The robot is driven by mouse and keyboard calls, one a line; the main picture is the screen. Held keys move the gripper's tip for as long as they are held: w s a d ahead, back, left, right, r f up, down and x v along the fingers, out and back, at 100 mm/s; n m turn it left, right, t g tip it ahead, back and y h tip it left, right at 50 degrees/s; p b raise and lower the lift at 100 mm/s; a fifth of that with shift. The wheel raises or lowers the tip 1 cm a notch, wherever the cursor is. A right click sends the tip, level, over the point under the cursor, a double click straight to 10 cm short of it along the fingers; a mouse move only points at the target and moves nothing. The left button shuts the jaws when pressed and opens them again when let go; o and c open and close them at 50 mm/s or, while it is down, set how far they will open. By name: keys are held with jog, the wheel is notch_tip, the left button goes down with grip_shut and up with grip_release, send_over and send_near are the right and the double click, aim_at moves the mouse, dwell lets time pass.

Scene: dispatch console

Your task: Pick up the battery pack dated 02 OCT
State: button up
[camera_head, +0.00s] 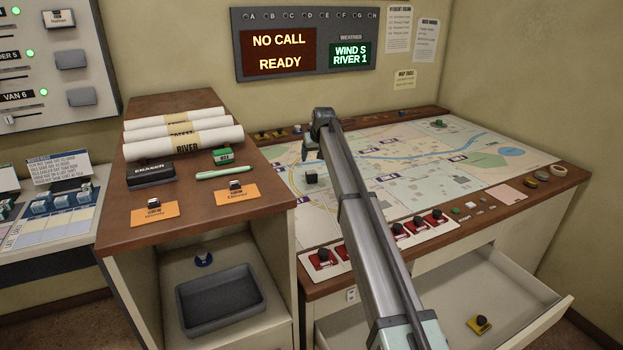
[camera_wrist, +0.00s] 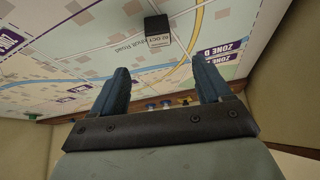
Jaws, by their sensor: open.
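A small black block, the battery pack (camera_head: 312,178), sits on the map table left of the arm. In the wrist view the battery pack (camera_wrist: 157,27) stands beyond my fingertips, and its pale label seems to read 02 OCT, though the print is small. My gripper (camera_head: 309,152) is above the map, a little behind and above the block in the head view. Its two blue-grey fingers (camera_wrist: 160,68) are apart with nothing between them in the wrist view. The block is clear of the fingers.
The map (camera_head: 400,165) is mostly flat and clear around the block. Red holders with black knobs (camera_head: 437,215) line the table's front edge. A wooden cabinet (camera_head: 265,197) with rolled maps stands at the left. An open drawer (camera_head: 420,315) holds a yellow-based piece (camera_head: 479,326).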

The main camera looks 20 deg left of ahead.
aim_at(312, 173)
jog(key=x, duration=1.3)
jog(key=shift+w+d+f, duration=0.1)
jog(key=shift+w+f, duration=0.05)
jog(key=shift+f, duration=0.15)
jog(key=c, duration=1.1)
jog(key=shift+r, duration=0.1)
jog(key=shift+c, duration=0.2)
